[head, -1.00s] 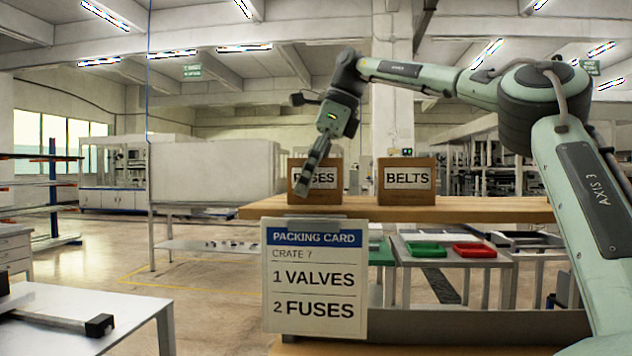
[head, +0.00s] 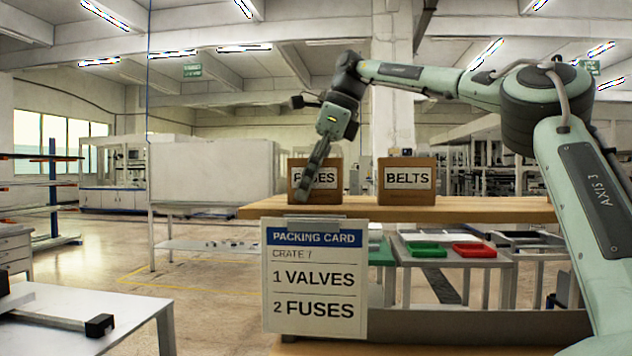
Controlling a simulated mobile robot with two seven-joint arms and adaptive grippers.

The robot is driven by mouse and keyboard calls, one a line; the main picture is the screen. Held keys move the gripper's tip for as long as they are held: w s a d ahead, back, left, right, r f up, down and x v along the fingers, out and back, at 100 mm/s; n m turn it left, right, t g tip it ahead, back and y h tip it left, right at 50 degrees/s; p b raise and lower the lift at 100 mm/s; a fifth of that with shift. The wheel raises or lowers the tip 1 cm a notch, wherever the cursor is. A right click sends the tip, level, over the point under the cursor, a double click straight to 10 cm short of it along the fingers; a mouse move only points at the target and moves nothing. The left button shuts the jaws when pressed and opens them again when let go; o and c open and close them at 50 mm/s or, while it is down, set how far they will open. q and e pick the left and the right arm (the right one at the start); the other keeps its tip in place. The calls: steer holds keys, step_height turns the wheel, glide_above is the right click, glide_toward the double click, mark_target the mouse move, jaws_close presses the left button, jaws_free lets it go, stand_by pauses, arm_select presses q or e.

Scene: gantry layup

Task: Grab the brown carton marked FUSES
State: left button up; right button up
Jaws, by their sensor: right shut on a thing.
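The brown carton marked FUSES (head: 329,182) stands upright on the wooden shelf, left of another carton. My right gripper (head: 306,188) points down at its front left, and its fingers cover part of the label. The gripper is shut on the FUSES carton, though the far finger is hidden. The carton's base still appears to rest on the shelf. A brown carton marked BELTS (head: 407,196) stands to the right with a gap between them. My left gripper is not in view.
The wooden shelf (head: 480,212) carries both cartons. A packing card (head: 314,295) hangs at its front left, reading 1 VALVES, 2 FUSES. Behind and below are a green tray (head: 426,250) and a red tray (head: 474,251). A white table (head: 80,318) stands at lower left.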

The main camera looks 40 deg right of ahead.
steer(key=c, duration=0.5)
steer(key=shift+c, duration=0.2)
steer(key=shift+r, duration=0.15)
